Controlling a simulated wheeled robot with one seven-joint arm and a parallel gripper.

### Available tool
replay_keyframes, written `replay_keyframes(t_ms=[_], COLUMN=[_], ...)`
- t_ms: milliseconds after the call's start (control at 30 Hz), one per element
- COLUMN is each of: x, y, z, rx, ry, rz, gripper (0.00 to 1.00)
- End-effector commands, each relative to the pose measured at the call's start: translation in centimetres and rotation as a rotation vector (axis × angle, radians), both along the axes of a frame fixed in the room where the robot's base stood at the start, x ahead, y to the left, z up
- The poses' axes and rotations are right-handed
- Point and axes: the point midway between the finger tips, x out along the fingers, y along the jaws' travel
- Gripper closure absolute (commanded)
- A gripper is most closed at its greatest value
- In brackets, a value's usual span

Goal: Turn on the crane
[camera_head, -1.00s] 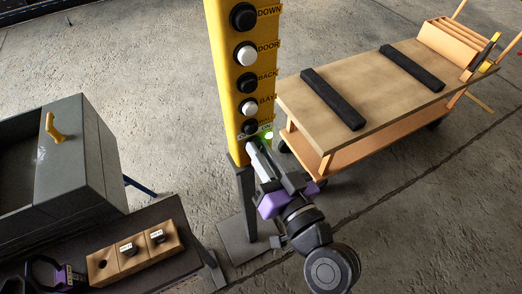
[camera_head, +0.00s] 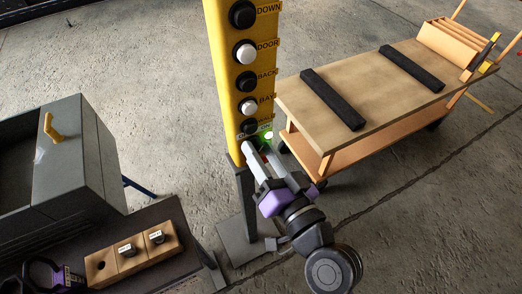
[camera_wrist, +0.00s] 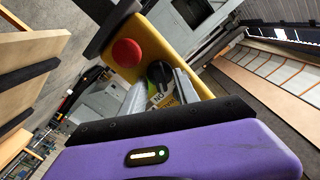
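The yellow crane control post (camera_head: 226,75) stands upright in the head view, with a column of black and white buttons labelled DOWN, DOOR, BACK and BAY. A green light (camera_head: 268,135) glows at its lower end, beside a small label. In the wrist view, the post's end (camera_wrist: 178,42) carries a red button (camera_wrist: 126,52) and a black knob (camera_wrist: 160,74). My gripper (camera_head: 257,151) is at the post's lower end, its pale fingers apart. In the wrist view the fingers (camera_wrist: 160,90) lie either side of the knob's near side; I cannot tell whether they touch it.
A wooden cart (camera_head: 365,88) with two black strips stands to the right. A grey box (camera_head: 75,160) with a yellow handle is at the left. A wooden block (camera_head: 132,256) with black knobs sits on the dark bench. Open concrete floor lies at lower right.

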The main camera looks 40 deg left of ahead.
Motion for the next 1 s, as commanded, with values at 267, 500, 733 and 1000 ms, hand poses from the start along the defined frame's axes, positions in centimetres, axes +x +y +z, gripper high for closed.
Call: replay_keyframes(t_ms=[267,500,733,1000], x=[0.0,-1.0,-2.3,-3.0], y=[0.0,-2.4,-5.8,-7.3], z=[0.0,-0.3,-0.3,0.0], rx=[0.000,0.000,-0.001,0.000], ry=[-0.001,-0.001,-0.001,-0.001], rz=[-0.001,-0.003,-0.003,0.000], gripper=[0.64,0.64,0.64,0.64])
